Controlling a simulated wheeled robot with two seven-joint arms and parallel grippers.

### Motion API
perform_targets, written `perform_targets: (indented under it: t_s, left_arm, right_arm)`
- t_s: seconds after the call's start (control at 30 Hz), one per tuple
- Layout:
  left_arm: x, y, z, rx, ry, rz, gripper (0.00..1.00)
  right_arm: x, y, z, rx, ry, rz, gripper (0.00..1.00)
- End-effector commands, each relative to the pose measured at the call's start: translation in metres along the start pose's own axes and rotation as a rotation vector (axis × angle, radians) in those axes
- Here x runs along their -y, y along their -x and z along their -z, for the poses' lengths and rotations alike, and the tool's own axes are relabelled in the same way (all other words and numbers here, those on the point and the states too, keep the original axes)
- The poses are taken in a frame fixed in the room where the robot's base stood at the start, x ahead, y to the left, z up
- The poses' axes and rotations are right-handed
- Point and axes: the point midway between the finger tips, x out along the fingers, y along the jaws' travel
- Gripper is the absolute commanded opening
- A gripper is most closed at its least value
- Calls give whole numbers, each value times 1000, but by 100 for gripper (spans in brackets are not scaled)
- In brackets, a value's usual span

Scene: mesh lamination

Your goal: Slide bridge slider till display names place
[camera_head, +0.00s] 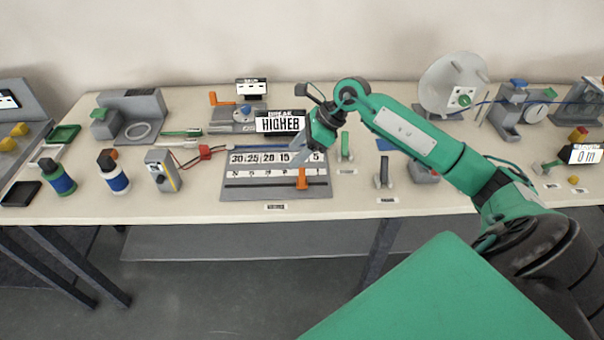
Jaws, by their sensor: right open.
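The bridge slider board (240,190) is a grey panel on the table with a row of white number tiles, including 30, 25, 20, 15 and 5. Its orange slider handle (303,179) stands near the right end of the dark slot. The display (281,123) behind the board reads "HIGHER" in large letters, with smaller text above that looks like "BREAK". My right gripper (309,163) is open, over the right part of the board, just above the orange handle. I cannot tell whether it touches the handle. It hides some number tiles. My left gripper is not in view.
The table's front strip (180,208) is clear.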

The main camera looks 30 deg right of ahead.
Motion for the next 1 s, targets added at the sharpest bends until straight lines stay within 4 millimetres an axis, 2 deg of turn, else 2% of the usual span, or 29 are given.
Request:
perform_targets:
  t_s: [0.1,0.2,0.37,0.47,0.8,1.0]
  left_arm:
    - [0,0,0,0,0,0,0]
    - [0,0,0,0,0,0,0]
    - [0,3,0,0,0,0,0]
    - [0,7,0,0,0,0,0]
    - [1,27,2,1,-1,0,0]
    - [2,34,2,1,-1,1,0]
  right_arm:
    - [20,27,26,-165,35,48,55]
    - [29,42,38,-245,44,66,55]
    - [32,42,46,-281,46,70,55]
    - [32,29,48,-279,46,67,55]
    - [36,-39,66,-276,43,65,55]
    - [40,-70,75,-275,44,68,55]
